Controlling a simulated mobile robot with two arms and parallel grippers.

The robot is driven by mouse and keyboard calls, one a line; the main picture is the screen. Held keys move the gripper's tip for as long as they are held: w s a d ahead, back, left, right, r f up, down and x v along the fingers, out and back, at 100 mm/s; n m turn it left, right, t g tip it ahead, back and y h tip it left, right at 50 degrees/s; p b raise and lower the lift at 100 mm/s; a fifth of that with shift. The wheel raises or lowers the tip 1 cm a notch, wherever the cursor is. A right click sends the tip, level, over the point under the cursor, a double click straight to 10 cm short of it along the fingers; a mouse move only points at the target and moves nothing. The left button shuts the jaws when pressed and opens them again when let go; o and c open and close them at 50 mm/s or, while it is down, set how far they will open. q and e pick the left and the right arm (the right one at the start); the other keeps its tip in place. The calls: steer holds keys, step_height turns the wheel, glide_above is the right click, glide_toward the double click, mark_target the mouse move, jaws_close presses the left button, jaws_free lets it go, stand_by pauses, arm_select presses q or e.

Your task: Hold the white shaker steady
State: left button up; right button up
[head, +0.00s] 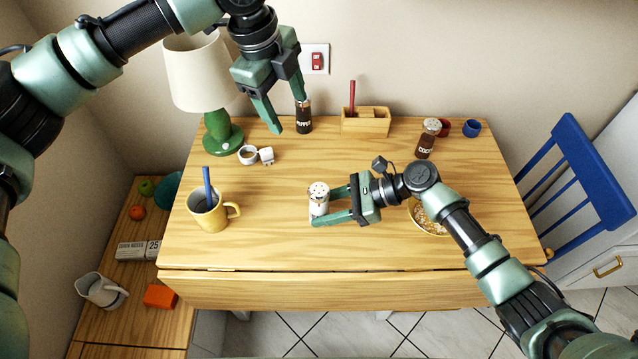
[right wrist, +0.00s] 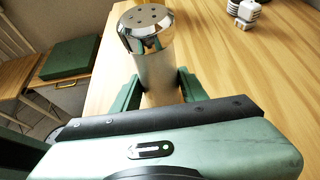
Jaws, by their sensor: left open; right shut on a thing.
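The white shaker (head: 319,203) with a holed metal cap stands upright on the wooden table (head: 270,235), near its middle. My right gripper (head: 322,207) reaches it from the right and is shut on it. In the right wrist view the shaker (right wrist: 157,72) sits between the two green fingers, its shiny cap above them; its lower part is hidden by the gripper body. My left gripper (head: 285,116) is open and empty above the back of the table, by a dark labelled shaker (head: 304,117). Whether they touch cannot be told.
A yellow mug (head: 209,214) with a blue handle inside stands left. A green lamp (head: 222,136), a small cup (head: 247,154) and a white block (head: 267,155) are behind it. A wooden box (head: 365,122) and a cocoa shaker (head: 427,140) stand at the back. A bowl (head: 430,222) lies under my right arm.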

mark_target(319, 189)
arm_select(q)
steer(key=s+d+f+m+g+y, duration=0.1)
steer(key=s+d+f+m+y, duration=0.1)
steer(key=s+d+f+m, duration=0.3)
steer(key=f, duration=0.3)
steer(key=f+n, duration=0.1)
steer(key=f, duration=0.3)
steer(key=s+d+f+n, duration=0.1)
steer(key=f, duration=0.3)
steer(key=shift+s, duration=0.1)
steer(key=c, duration=1.4)
